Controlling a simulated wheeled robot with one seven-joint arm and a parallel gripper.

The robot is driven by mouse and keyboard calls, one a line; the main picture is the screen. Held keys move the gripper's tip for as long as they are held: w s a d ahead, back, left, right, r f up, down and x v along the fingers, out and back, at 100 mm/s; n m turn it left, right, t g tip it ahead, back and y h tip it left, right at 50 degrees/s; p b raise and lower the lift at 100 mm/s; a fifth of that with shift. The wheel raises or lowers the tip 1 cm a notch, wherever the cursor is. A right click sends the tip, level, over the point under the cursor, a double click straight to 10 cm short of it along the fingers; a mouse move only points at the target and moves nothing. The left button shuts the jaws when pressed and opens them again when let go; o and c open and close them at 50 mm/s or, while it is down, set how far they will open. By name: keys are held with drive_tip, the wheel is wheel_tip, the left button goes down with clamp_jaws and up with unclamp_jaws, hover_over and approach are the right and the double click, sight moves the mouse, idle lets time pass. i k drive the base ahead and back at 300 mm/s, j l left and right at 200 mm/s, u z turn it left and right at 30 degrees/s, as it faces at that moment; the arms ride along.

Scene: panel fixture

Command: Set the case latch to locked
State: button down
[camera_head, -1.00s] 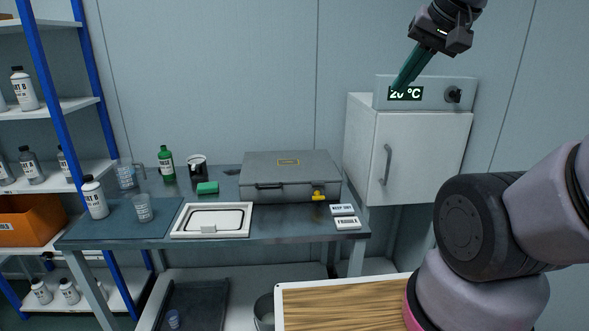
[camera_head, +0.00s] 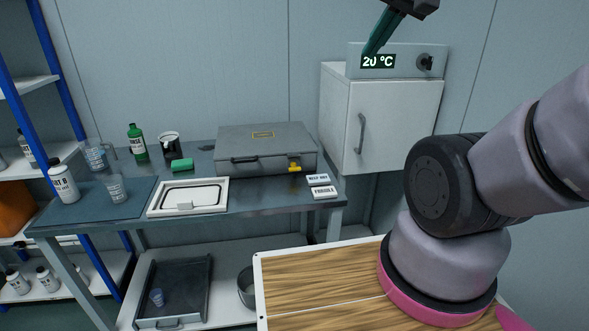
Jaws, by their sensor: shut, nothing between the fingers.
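The grey case (camera_head: 265,148) lies closed on the dark table, toward its right end. It has a dark handle on its front and a yellow label on its lid. The yellow latch (camera_head: 295,167) sits on the case's front face near the right corner. Its exact setting is too small to tell. My gripper (camera_head: 370,52), with teal fingers, is shut and empty. It is high at the upper right, in front of the oven's display in the picture, well above and to the right of the latch and apart from the case.
The white oven cabinet (camera_head: 395,120) stands right of the table. Two label blocks (camera_head: 321,186) lie at the table's right front edge. A white framed tray (camera_head: 188,197), a green sponge (camera_head: 182,164), bottles and beakers stand left of the case. My wooden-topped base is in front.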

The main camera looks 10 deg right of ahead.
sight(293, 164)
drive_tip(key=k+j, duration=0.1)
drive_tip(key=j, duration=0.3)
drive_tip(key=k+j, duration=0.1)
drive_tip(key=j, duration=0.3)
drive_tip(key=k+j, duration=0.1)
drive_tip(key=j, duration=0.35)
drive_tip(key=k+j, duration=0.1)
drive_tip(key=j, duration=0.3)
drive_tip(key=z, duration=0.05)
